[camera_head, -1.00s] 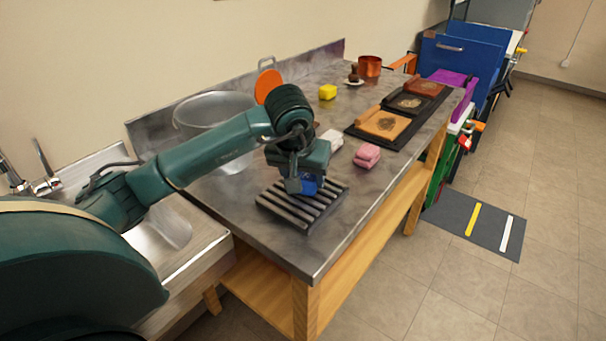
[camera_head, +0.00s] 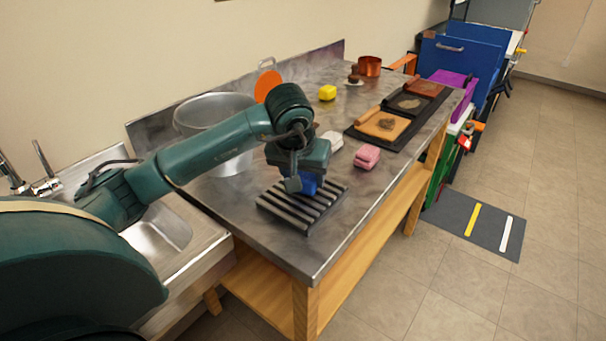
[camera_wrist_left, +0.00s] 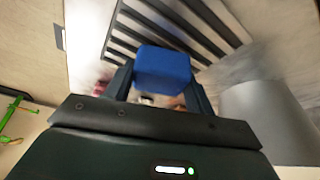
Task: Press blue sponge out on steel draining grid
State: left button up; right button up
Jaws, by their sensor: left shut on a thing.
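The blue sponge (camera_head: 309,183) is held between the fingers of my left gripper (camera_head: 303,184), just over the far part of the draining grid. It also shows in the left wrist view (camera_wrist_left: 163,70), where the two fingers of my left gripper (camera_wrist_left: 160,85) press on its sides. The steel draining grid (camera_head: 290,212) has dark parallel bars and lies on the near end of the steel table. It shows behind the sponge in the left wrist view (camera_wrist_left: 195,22). I cannot tell whether the sponge touches the grid. My right gripper is not in view.
A pink sponge (camera_head: 367,156), a white block (camera_head: 332,139) and a yellow sponge (camera_head: 327,93) lie on the steel table (camera_head: 330,245). Black trays with leather-like pieces (camera_head: 383,124) lie farther back. The sink (camera_head: 160,232) is at left.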

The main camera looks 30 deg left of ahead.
pick_arm(q)
jog(key=shift+r+p, duration=1.85)
jog(key=shift+r, duration=1.25)
